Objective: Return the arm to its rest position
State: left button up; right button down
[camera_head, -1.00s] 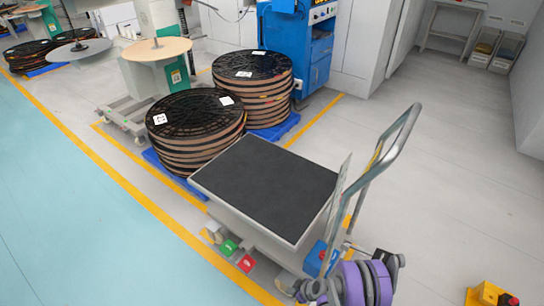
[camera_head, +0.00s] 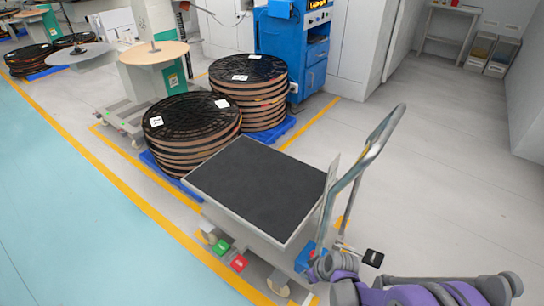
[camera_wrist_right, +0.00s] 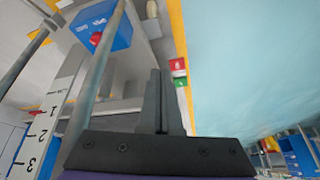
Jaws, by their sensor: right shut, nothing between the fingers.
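My right arm (camera_head: 435,291), purple and grey, comes in at the bottom right of the head view and lies beside the handle end of a trolley. Its gripper (camera_wrist_right: 160,75) shows in the right wrist view with its dark fingers together and nothing between them. The exact fingertips are hard to make out in the head view. The trolley (camera_head: 255,186) has a dark flat top and a grey tube handle (camera_head: 372,150). A blue box (camera_wrist_right: 103,25) with a red button on the trolley is close to the gripper. My left gripper is not in view.
Stacked black-topped reels (camera_head: 192,135) stand on blue pallets behind the trolley, with another stack (camera_head: 248,92) next to a blue cabinet (camera_head: 290,45). Yellow lines edge a light-blue floor area (camera_head: 60,220) at left. Grey floor (camera_head: 450,170) right of the trolley is open.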

jog(key=s+d+r+m+h, duration=0.2)
jog(key=s+d+r+m, duration=0.1)
jog(key=s+r, duration=0.85)
jog(key=s+d+r+m+h, duration=0.1)
jog(key=s+d+r+m, duration=0.1)
jog(key=s, duration=0.4)
jog(key=s+d+r+m, duration=0.2)
jog(key=s+r, duration=0.1)
jog(key=s, duration=0.3)
pick_arm(q)
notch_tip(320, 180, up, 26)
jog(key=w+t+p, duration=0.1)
jog(key=p, duration=2.2)
pick_arm(e)
notch_tip(320, 180, up, 26)
jog(key=w+t, duration=0.1)
jog(key=w, duration=0.1)
jog(key=shift+a+t, duration=0.2)
jog(key=shift+t, duration=0.1)
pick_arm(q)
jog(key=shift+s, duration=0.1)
pick_arm(e)
jog(key=shift+s, duration=0.1)
